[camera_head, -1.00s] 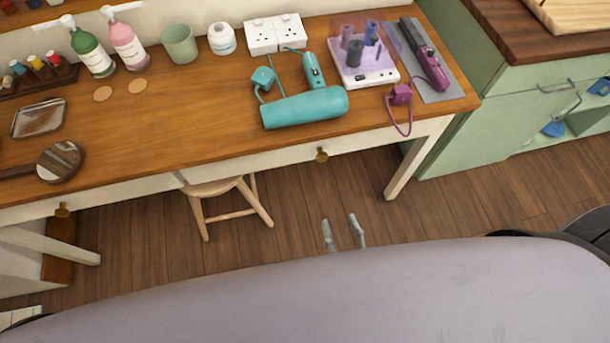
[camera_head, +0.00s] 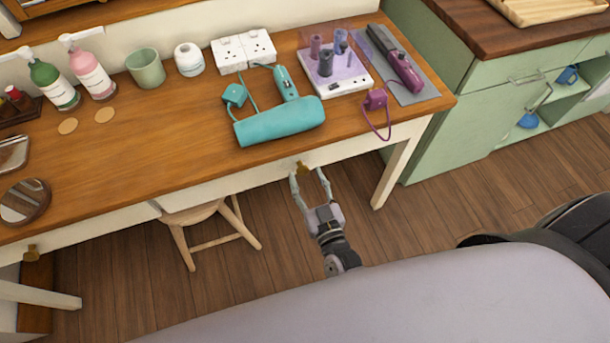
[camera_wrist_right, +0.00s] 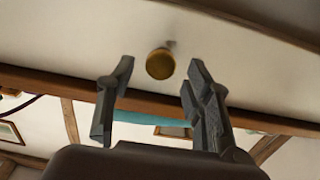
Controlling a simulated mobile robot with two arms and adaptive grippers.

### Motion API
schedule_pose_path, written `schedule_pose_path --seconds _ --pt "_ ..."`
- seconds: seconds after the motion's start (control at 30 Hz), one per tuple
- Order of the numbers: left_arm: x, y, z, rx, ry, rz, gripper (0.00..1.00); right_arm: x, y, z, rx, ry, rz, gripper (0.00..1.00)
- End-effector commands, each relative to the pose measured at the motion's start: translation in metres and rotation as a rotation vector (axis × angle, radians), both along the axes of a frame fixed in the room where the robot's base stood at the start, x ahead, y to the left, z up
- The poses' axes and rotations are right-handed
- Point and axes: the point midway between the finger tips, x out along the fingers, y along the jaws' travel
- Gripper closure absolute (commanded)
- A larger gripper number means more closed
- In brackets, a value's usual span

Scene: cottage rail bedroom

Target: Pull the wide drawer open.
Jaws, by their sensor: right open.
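The wide drawer (camera_head: 253,178) is the white front under the right part of the wooden desk top, and it looks shut. Its brass knob (camera_head: 303,167) lies close to the fingertips of my right gripper (camera_head: 309,172), partly hidden by them in the head view. In the right wrist view the round knob (camera_wrist_right: 160,64) shows between and just beyond the two open fingers (camera_wrist_right: 158,76). The fingers appear apart from it, with nothing held. My left gripper is not in view.
On the desk (camera_head: 160,160) lie a teal hair dryer (camera_head: 280,121), a purple plug (camera_head: 375,99) with a hanging cord, and bottles. A wooden stool (camera_head: 205,225) stands under the desk. A green cabinet (camera_head: 470,120) is at right.

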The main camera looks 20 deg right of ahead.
Motion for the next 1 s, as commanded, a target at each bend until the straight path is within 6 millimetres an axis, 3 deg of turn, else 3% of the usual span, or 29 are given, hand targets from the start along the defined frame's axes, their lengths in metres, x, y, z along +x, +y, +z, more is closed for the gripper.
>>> schedule_pose_path --seconds 0.2,0.5,1.0 --pt "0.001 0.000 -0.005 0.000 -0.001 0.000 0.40 0.017 0.000 -0.001 0.000 0.000 -0.001 0.53" --pt "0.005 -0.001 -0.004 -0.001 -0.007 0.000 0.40 0.019 0.000 0.000 0.000 0.001 -0.001 0.54" --pt "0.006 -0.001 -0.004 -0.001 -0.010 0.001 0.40 0.018 0.000 0.000 0.000 0.001 0.000 0.87"
